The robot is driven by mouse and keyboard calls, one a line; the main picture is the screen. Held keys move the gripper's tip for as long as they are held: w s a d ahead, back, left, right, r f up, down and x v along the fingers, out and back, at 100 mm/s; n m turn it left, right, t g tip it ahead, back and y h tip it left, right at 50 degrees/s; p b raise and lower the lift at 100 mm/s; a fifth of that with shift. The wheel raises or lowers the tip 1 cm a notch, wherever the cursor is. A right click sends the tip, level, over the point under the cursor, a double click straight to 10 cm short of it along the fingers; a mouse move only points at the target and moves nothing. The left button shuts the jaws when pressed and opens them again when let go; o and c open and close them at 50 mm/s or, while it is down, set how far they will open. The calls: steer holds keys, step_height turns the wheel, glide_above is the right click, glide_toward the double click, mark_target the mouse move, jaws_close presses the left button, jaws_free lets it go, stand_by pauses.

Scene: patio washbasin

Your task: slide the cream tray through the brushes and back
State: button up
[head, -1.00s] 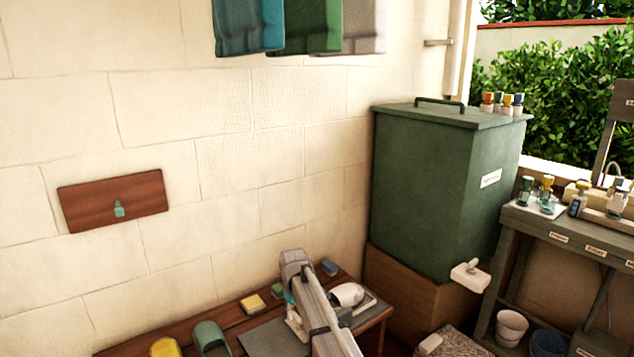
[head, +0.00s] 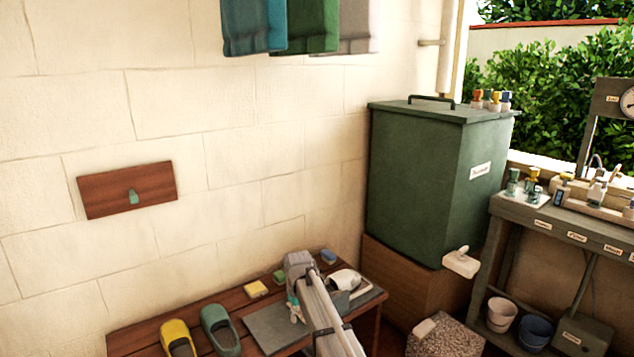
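A pale, cream-looking tray (head: 362,289) lies at the right end of the wooden bench in the head view. A white rounded object (head: 341,279), perhaps a shoe, sits on or beside it. A grey block (head: 338,302) stands at the near side of the tray; I cannot tell whether it holds the brushes. My gripper (head: 294,312) is low over the grey mat (head: 266,329), left of the tray. My arm hides part of the mat and the tray's near side. The fingers are small and partly hidden, so their opening does not show clearly.
A yellow shoe (head: 176,338) and a green shoe (head: 219,327) stand left of the mat. Yellow (head: 256,289), green (head: 280,276) and blue (head: 328,257) blocks lie along the bench's back. A green bin (head: 420,180) stands to the right.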

steer(key=s+d+f+m+b, duration=0.3)
steer(key=s+d, duration=0.8)
steer(key=s, duration=0.1)
steer(key=s+d+f+m+b, duration=0.2)
steer(key=s+d+m, duration=0.2)
steer(key=s+d, duration=0.85)
step_height(320, 180, up, 38)
steer(key=a+p, duration=0.1)
steer(key=p, duration=3.7)
steer(key=shift+w, duration=0.1)
steer(key=shift+o, duration=1.4)
